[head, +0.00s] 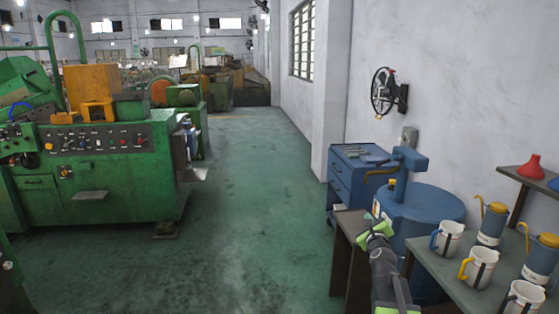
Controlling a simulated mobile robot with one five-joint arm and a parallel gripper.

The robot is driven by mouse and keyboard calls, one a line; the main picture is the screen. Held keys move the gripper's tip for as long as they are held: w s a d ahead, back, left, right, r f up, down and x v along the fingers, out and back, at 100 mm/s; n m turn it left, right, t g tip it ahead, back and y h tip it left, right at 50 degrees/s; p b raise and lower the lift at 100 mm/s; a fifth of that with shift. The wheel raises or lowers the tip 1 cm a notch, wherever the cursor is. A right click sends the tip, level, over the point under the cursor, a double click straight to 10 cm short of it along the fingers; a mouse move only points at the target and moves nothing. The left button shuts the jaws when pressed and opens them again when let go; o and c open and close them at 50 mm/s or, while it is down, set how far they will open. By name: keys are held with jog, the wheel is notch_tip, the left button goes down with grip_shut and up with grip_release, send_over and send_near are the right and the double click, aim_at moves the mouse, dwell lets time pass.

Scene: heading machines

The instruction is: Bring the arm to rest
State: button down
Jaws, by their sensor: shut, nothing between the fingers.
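My gripper (376,232) shows at the lower right of the head view, at the end of my arm, which reaches up from the bottom edge. Its green-tipped fingers are shut with nothing between them. It appears in front of a small brown table (347,255) and the blue drum-shaped machine (425,212). I cannot tell its exact height above the table. It is apart from the mugs to its right.
A grey table (428,258) at the right holds several white mugs (448,238) and blue oil cans (491,222). A red funnel (531,168) sits on a shelf. A blue drawer cabinet (342,178) stands by the wall. Green machines (95,175) line the left; the aisle floor (250,200) is clear.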

jog(key=s+a+f+n+g+y, duration=0.25)
jog(key=a+f+n, duration=0.2)
jog(key=a, duration=0.35)
jog(key=s+a+f+n+g+y, duration=0.2)
jog(key=s+a+f+n, duration=0.15)
jog(key=a+n, duration=0.4)
jog(key=s+a+f+n+g+y, duration=0.25)
jog(key=a+f+n, duration=0.2)
jog(key=a, duration=0.55)
jog(key=s+d+f+n+g+h, duration=0.1)
jog(key=s+f+n+g, duration=0.2)
jog(key=s, duration=0.3)
jog(key=s+d+f+n+g+h, duration=0.1)
jog(key=s+d+f+n+g, duration=0.1)
jog(key=s+n, duration=0.4)
jog(key=s+d+f+n+g+h, duration=0.1)
jog(key=s+f+n+g, duration=0.3)
jog(key=s, duration=0.3)
jog(key=shift+d+f+n+g, duration=0.35)
jog(key=shift+g, duration=0.05)
